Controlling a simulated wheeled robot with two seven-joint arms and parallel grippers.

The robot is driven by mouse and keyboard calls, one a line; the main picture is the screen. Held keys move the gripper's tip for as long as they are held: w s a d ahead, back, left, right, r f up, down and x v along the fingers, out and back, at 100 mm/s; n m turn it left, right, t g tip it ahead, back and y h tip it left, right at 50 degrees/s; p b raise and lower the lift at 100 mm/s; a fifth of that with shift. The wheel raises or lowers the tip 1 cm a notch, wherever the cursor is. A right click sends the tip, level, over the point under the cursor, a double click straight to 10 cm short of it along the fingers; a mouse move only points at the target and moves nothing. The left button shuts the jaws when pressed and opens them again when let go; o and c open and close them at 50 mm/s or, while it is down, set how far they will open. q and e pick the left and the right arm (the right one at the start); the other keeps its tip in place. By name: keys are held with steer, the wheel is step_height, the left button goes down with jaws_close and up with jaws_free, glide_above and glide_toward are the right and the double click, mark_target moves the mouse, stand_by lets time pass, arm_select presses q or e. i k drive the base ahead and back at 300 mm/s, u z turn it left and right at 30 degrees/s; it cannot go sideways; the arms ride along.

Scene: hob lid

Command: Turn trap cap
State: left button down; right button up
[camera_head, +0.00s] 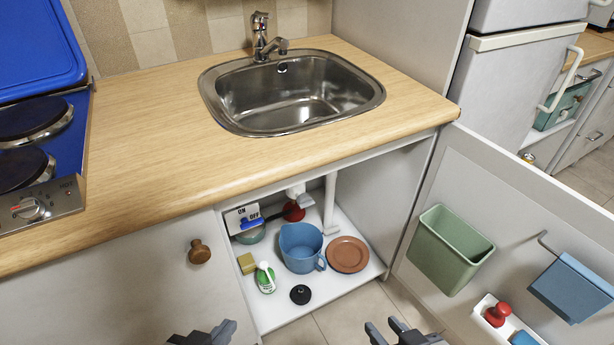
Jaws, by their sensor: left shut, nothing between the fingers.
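Under the sink, a white drain pipe (296,190) comes down, with a red round part (293,211) at its lower end that looks like the trap cap. The countertop edge and the dark cabinet partly hide it. My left gripper (207,334) is at the bottom edge, in front of the cabinet, shut and empty. My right gripper (387,327) is at the bottom edge further right, its fingers apart and empty. Both are well short of the red part, and their arms are mostly out of frame.
The cabinet floor (345,281) holds a blue pot (301,247), a brown plate (347,254), a green-and-white bottle (265,278), a yellow block (246,263) and a black disc (300,294). The open door (490,190) carries a green bin (447,250).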

mark_target(304, 201)
steer(key=u, duration=2.8)
steer(key=k, duration=0.7)
steer(key=z, duration=1.45)
steer(key=i, duration=0.5)
